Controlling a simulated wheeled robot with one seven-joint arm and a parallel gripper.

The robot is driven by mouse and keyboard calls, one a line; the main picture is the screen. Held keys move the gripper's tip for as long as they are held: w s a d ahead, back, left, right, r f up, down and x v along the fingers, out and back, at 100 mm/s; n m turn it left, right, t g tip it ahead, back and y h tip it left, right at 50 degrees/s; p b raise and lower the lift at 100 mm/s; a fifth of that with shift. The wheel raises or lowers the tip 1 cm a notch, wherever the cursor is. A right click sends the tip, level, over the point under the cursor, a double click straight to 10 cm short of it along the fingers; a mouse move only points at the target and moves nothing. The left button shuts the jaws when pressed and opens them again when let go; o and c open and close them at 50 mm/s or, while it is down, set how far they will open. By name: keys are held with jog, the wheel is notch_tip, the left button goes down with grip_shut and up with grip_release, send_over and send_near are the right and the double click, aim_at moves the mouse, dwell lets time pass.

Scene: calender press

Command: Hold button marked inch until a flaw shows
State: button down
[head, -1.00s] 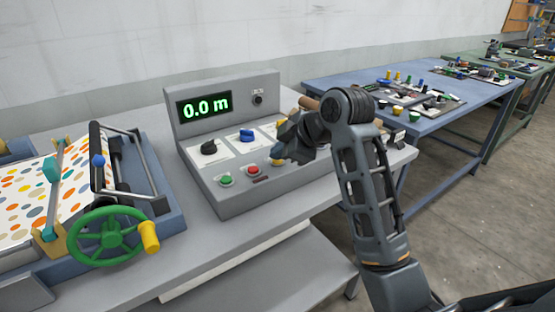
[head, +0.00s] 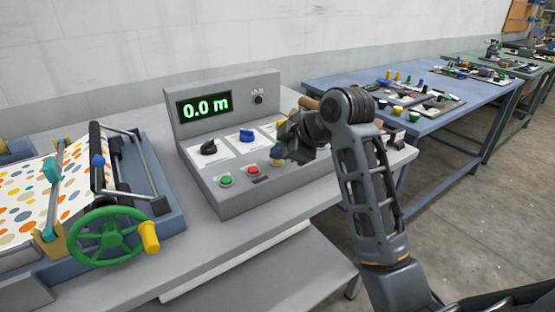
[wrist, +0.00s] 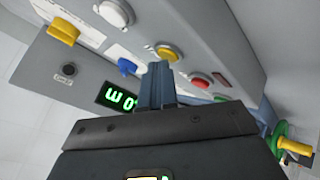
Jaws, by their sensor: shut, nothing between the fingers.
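The grey control box (head: 240,205) stands on the bench, its green display (head: 204,106) reading 0.0 m. A green button (head: 226,181) and a red button (head: 253,170) sit along its front. The wrist view shows a yellow button (wrist: 168,51) and a white button (wrist: 116,12) in the same row. The word inch is not legible on any of them. My gripper (wrist: 157,68) is shut and empty, with its fingertips right at the yellow button; I cannot tell whether they touch. In the head view my gripper (head: 278,153) hides that button.
Left of the box is the press with a dotted sheet (head: 25,195), a green handwheel (head: 108,236) and a yellow crank grip (head: 149,236). Black (head: 209,147) and blue (head: 246,135) knobs sit behind the buttons. A blue table (head: 330,83) with small parts stands to the right.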

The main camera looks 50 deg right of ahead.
aim_at(281, 163)
jog(key=shift+r+p, duration=0.75)
jog(key=shift+p, duration=0.05)
jog(key=shift+r, duration=0.1)
notch_tip(281, 163, up, 5)
jog(key=p, duration=0.5)
dwell(0.4)
